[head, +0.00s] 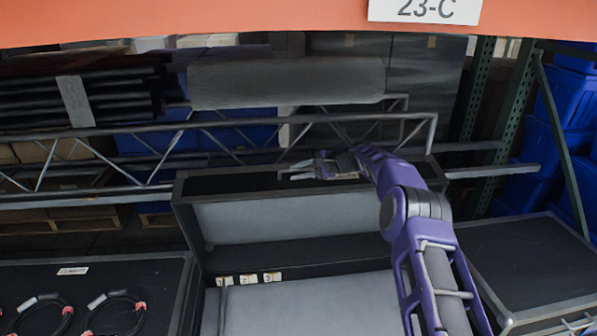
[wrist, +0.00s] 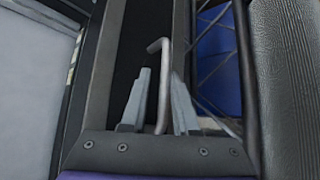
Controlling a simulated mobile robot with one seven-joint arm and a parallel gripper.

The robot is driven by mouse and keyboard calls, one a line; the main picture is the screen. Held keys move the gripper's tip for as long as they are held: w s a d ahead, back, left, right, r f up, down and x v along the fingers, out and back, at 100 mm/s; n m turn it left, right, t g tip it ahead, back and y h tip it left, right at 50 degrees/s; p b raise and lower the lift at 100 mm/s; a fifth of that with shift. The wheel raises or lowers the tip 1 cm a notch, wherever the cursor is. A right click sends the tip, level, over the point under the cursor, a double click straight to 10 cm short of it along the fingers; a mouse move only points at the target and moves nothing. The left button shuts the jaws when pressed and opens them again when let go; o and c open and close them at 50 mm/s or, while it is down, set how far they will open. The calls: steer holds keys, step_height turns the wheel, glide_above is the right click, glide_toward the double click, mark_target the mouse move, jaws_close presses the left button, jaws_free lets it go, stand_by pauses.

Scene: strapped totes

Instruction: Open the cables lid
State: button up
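A black case (head: 300,268) with a pale grey inside stands in the middle of the head view. Its framed lid (head: 290,216) is raised at the back, with the grey lining facing me. My gripper (head: 300,171) is at the raised lid's dark upper part. In the wrist view my gripper (wrist: 158,100) has its two fingers apart, with a thin bent metal rod (wrist: 162,75) between them. I cannot tell whether the rod touches either finger. Looped black cables (head: 112,312) with red bands lie at the left black tote (head: 120,275), which bears a small unreadable label (head: 73,270).
Small tags (head: 246,279) marked 1, 2 and 3 sit in the middle case. Another black tote (head: 530,265) stands on the right. A metal truss (head: 90,130) and a grey roll (head: 286,82) lie behind the lid. An orange beam (head: 200,18) crosses the top.

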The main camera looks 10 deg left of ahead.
steer(key=shift+o, duration=1.3)
steer(key=shift+f, duration=0.1)
steer(key=v, duration=1.7)
steer(key=shift+d+r, duration=0.25)
steer(key=shift+r, duration=0.1)
